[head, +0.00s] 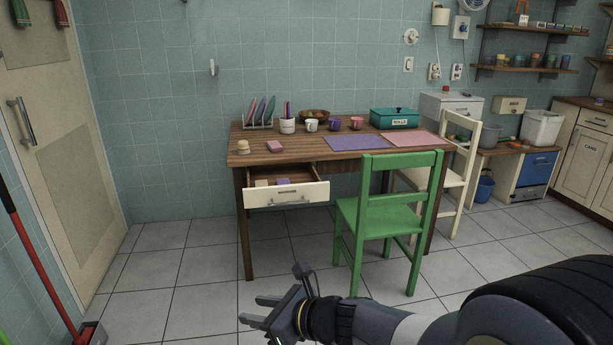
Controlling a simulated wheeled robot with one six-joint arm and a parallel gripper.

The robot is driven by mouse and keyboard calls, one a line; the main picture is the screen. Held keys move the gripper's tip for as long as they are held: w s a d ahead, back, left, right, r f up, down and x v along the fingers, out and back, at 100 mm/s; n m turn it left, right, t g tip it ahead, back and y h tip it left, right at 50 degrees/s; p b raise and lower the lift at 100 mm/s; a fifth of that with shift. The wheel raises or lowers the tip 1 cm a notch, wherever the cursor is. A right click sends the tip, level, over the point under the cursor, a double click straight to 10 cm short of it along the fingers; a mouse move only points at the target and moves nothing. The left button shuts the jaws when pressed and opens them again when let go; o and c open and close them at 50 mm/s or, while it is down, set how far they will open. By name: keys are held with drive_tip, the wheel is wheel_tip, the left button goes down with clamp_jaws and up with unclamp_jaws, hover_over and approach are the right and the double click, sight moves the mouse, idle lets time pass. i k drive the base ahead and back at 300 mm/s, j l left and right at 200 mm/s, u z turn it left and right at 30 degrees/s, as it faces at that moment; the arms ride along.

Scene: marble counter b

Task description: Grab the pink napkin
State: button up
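A small pink folded item (275,146), which looks like the pink napkin, lies on the left part of the wooden table (254,154). The table's drawer (287,194) is pulled open below it. Inside the drawer are a small beige or pinkish item (262,183) and a purple folded item (283,181), partly hidden by the drawer front. My gripper (254,309) is low in the foreground, in front of the table and well apart from the napkin. Its fingers are spread and nothing shows between them.
A green chair (385,212) stands at the table's front right, with a cream chair (462,175) behind it. Purple (355,143) and pink (411,140) placemats, cups, a plate rack (259,114) and a teal box (393,118) are on the table.

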sight(274, 146)
drive_tip(key=i+j+z, duration=0.2)
drive_tip(key=z, duration=0.15)
drive_tip(key=i+j+z, duration=0.6)
drive_tip(key=z, duration=0.15)
drive_tip(key=i+j, duration=0.15)
drive_tip(key=j, duration=0.2)
drive_tip(key=i+j, duration=0.2)
drive_tip(key=j, duration=0.15)
drive_tip(key=i+j+z, duration=0.1)
drive_tip(key=j, duration=0.25)
drive_tip(key=i+j, duration=0.2)
drive_tip(key=j, duration=0.15)
drive_tip(key=i+j+z, duration=0.1)
drive_tip(key=j, duration=0.25)
drive_tip(key=i+j, duration=0.2)
drive_tip(key=j, duration=0.15)
drive_tip(key=i+j, duration=0.15)
drive_tip(key=j, duration=0.25)
drive_tip(key=i+j+z, duration=0.1)
drive_tip(key=j, duration=0.25)
drive_tip(key=i, duration=0.05)
